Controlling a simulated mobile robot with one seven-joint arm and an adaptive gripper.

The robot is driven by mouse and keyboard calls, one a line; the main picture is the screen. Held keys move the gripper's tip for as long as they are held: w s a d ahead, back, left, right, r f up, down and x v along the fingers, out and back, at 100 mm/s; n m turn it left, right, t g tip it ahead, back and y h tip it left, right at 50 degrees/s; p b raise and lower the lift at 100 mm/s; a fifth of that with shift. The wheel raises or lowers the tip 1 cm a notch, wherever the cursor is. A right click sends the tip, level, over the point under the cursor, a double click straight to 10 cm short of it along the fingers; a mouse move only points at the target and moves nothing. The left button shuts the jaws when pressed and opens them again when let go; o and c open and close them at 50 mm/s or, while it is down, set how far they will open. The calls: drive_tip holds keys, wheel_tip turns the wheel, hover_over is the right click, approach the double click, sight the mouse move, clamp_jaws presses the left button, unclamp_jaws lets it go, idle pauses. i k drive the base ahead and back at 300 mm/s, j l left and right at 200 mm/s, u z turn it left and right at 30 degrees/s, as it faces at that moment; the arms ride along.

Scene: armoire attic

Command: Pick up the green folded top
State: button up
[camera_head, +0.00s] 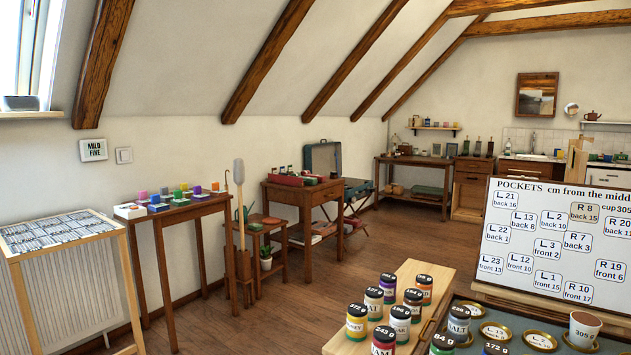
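I cannot clearly make out a green folded top. Small dark-green items (310,181) lie beside a red tray on the brown desk (306,194) in the middle distance. A flat greenish item (427,190) lies on the lower shelf of the long bench (416,160) at the back. Both are too small to tell whether either is folded cloth. My gripper is not in view.
A narrow table (180,212) with colourful blocks stands left, beside a display table (60,229). A wooden board (440,275) with several jars and a whiteboard (555,245) fill the near right. Open wooden floor (310,290) lies between.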

sight(309, 180)
drive_tip(key=u, duration=0.15)
drive_tip(key=i+u, duration=0.95)
drive_tip(key=i, duration=1.05)
drive_tip(key=i+l+z, duration=0.1)
drive_tip(key=i+z, duration=0.35)
drive_tip(key=i, duration=0.15)
drive_tip(key=i+j+z, duration=0.15)
drive_tip(key=i+z, duration=0.3)
drive_tip(key=i, duration=0.15)
drive_tip(key=i+z, duration=0.45)
drive_tip(key=i, duration=0.95)
drive_tip(key=j, duration=0.1)
